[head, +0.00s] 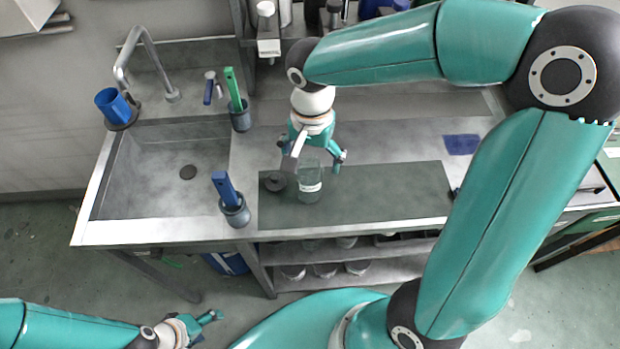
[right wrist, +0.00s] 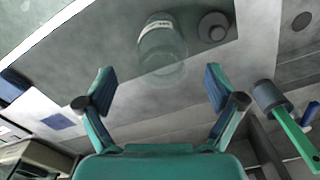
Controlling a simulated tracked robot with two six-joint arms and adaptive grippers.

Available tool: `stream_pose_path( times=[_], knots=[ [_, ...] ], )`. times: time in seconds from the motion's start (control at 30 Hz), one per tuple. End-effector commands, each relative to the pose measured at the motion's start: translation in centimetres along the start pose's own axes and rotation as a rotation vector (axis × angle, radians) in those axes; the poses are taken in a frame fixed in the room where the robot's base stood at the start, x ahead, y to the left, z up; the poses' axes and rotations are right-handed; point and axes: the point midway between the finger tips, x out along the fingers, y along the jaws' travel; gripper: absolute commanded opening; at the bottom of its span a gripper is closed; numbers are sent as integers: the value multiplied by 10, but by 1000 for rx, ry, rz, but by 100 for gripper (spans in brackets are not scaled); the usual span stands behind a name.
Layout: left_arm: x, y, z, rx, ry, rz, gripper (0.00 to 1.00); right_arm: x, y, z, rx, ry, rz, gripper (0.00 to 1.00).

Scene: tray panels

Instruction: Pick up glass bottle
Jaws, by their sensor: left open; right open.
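The glass bottle (head: 309,184) is clear with a white label and stands on the dark mat (head: 400,193) on the steel counter. In the right wrist view the bottle (right wrist: 162,45) shows ahead of the fingers, between their lines and apart from them. My right gripper (head: 315,156) is open and empty, just behind and above the bottle; its two spread fingers also show in the right wrist view (right wrist: 158,88). My left gripper (head: 212,328) is open and empty, low at the left, in front of the counter and far from the bottle.
A dark round lid-like thing (head: 275,182) lies left of the bottle. Brush holders (head: 235,212) (head: 240,118) stand by the sink (head: 170,170). A blue cloth (head: 462,144) lies at the right. The mat right of the bottle is clear.

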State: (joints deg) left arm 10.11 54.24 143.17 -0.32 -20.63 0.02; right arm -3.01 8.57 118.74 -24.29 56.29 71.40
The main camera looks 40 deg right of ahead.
Motion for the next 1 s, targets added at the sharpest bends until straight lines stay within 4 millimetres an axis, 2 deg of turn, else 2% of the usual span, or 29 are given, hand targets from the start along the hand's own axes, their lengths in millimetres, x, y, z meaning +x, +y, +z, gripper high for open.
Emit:
stream_pose_path(
  times=[0.17, 0.4, 0.7, 1.0],
  knots=[
    [-5, 2, 0, 0, 0, 0, 66, 14, -1, 2, -1, -2, 4, 93],
    [-10, 4, 0, 0, 0, 0, 66, 47, -2, 3, 0, -1, 4, 93],
    [-10, 4, 0, 0, 0, 0, 66, 52, -3, 3, 2, 0, -1, 93],
    [-10, 4, 0, 0, 0, 0, 66, 52, -3, 3, 1, 1, 0, 43]
  ],
)
